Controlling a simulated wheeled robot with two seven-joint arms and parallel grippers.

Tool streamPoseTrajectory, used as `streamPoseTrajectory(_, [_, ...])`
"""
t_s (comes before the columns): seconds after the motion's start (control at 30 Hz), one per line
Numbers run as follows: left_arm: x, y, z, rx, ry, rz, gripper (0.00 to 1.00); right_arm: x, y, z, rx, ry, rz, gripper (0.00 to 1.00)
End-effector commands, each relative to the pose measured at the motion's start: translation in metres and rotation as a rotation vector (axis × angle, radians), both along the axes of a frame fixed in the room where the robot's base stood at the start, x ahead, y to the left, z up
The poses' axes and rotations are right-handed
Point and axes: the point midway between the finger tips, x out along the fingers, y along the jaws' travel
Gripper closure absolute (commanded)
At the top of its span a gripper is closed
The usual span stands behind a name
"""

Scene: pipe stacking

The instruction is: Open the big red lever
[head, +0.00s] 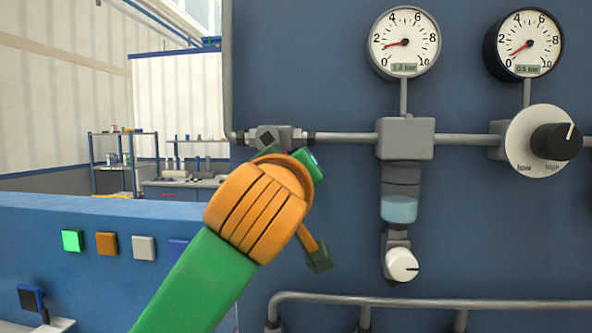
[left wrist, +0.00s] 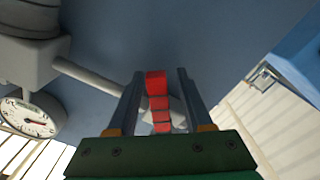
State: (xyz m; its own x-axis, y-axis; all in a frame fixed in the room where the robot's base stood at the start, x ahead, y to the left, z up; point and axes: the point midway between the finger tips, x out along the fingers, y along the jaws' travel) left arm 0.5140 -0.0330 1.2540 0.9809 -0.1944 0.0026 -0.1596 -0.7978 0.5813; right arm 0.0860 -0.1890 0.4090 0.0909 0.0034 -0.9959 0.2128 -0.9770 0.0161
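The big red lever (left wrist: 157,88) shows in the left wrist view as a red segmented bar between the two fingers of my left gripper (left wrist: 161,74). The fingers are apart, one on each side of the lever, with a visible gap on the right side. I cannot tell whether the left finger touches it. In the head view my left arm comes up from the bottom, and its orange wrist (head: 258,208) covers the lever and most of the gripper. The grey valve body (head: 268,138) on the pipe shows just above the wrist. My right gripper is in neither view.
On the blue panel are two gauges (head: 404,42) (head: 524,44), a low-high dial (head: 553,141), a clear cup with liquid (head: 399,208) and a white knob (head: 402,265). Pipes (head: 430,301) run low on the panel. Coloured buttons (head: 107,243) sit on the left ledge.

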Motion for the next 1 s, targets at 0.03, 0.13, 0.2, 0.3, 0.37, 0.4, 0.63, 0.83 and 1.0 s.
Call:
streamPoseTrajectory(0.03, [0.0,0.0,0.0,0.0,0.001,-0.001,0.49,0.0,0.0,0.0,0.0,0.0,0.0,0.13])
streamPoseTrajectory(0.13, [0.0,0.0,-0.001,0.0,0.002,0.0,0.49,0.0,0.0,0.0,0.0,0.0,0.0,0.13])
streamPoseTrajectory(0.2, [-0.002,0.0,-0.002,0.0,0.001,-0.001,0.49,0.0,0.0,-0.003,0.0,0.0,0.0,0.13])
streamPoseTrajectory(0.3, [-0.019,0.002,-0.006,0.001,-0.002,-0.003,0.49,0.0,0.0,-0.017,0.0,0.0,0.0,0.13])
streamPoseTrajectory(0.37, [-0.032,0.005,-0.007,-0.001,-0.004,-0.003,0.49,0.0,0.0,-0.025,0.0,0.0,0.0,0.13])
streamPoseTrajectory(0.4, [-0.041,0.007,-0.007,-0.001,-0.003,-0.003,0.49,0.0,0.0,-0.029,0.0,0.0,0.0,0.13])
streamPoseTrajectory(0.63, [-0.069,0.013,-0.002,0.0,0.001,-0.001,0.49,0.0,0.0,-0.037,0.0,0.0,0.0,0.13])
streamPoseTrajectory(0.83, [-0.069,0.014,-0.001,0.0,0.002,0.0,0.49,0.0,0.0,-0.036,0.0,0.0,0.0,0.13])
streamPoseTrajectory(1.0, [-0.069,0.014,-0.001,0.0,0.002,0.0,0.49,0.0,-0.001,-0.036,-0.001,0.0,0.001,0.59])
